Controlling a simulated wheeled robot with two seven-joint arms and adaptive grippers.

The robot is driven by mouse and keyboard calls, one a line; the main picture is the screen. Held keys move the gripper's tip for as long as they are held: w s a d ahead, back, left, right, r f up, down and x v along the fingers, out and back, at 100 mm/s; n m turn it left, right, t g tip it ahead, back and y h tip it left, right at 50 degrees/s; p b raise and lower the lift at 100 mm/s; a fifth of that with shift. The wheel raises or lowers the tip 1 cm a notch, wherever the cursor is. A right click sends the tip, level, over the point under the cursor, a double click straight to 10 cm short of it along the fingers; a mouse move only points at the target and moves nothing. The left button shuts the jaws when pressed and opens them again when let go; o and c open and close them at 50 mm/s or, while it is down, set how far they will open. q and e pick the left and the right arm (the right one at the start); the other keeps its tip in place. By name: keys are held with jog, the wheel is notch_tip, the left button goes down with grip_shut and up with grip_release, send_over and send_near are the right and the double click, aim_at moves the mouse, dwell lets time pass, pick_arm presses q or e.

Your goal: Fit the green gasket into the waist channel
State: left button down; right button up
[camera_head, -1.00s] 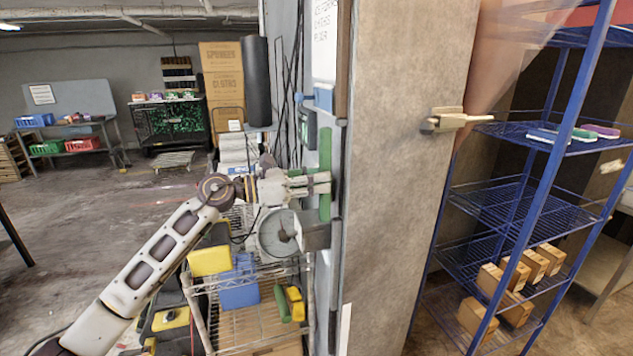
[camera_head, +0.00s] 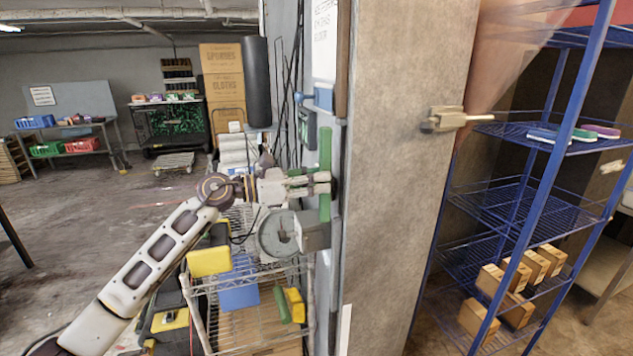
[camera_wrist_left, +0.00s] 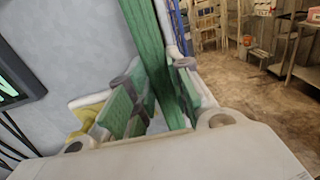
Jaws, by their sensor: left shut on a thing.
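The green gasket (camera_head: 325,150) is a long upright strip at the edge of the grey doorway wall. My left gripper (camera_head: 322,184) reaches it from the left and is shut on it partway along its length. The gasket also shows in the left wrist view (camera_wrist_left: 150,45), running between the fingers of my left gripper (camera_wrist_left: 160,105). The waist channel cannot be made out behind the gasket and fingers, so I cannot tell whether the gasket is seated. My right gripper is not in view.
A grey wall panel (camera_head: 400,180) with a latch handle (camera_head: 442,119) stands just right of the gasket. A grey box (camera_head: 312,230) sits just below my left gripper. A wire cart (camera_head: 250,350) is below the arm. A blue wire shelf (camera_head: 510,205) stands at right.

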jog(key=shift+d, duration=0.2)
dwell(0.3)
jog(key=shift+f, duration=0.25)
pick_arm(q)
jog(key=shift+d, duration=0.2)
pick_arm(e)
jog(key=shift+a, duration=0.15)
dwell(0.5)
pick_arm(q)
jog(key=shift+w+d, duration=0.3)
jog(key=shift+d, duration=0.35)
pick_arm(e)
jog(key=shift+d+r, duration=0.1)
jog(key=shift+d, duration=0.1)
pick_arm(q)
jog(key=shift+x, duration=0.95)
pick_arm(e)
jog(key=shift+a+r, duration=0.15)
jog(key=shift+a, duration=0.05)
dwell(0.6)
pick_arm(q)
jog(key=c, duration=1.3)
grip_release()
jog(key=shift+d, duration=0.1)
jog(key=shift+o, duration=0.5)
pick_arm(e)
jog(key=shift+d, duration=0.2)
